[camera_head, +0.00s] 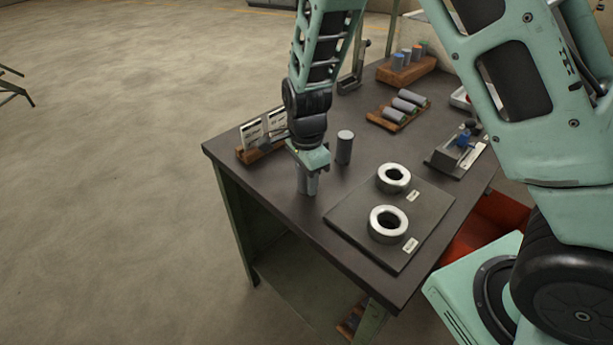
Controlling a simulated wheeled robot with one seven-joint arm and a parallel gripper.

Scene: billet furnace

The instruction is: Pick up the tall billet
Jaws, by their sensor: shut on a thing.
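My gripper (308,178) points down over the near-left part of the dark table. It is shut on a grey cylindrical billet (311,186). The gripper hides the upper part of this billet, so its full height cannot be judged. Its lower end is at or close to the tabletop; I cannot tell if it touches. A second grey billet (344,147) stands upright and free on the table, just right of and behind my gripper. I cannot tell for sure which of the two is taller.
A dark plate (342,219) bears two metal rings (389,224) (393,178) at the right. A wooden card holder (250,155) stands at left. Behind are a wooden rack (390,125) of lying cylinders, a block (405,72) with coloured-top cylinders, and a blue-handled fixture (456,152).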

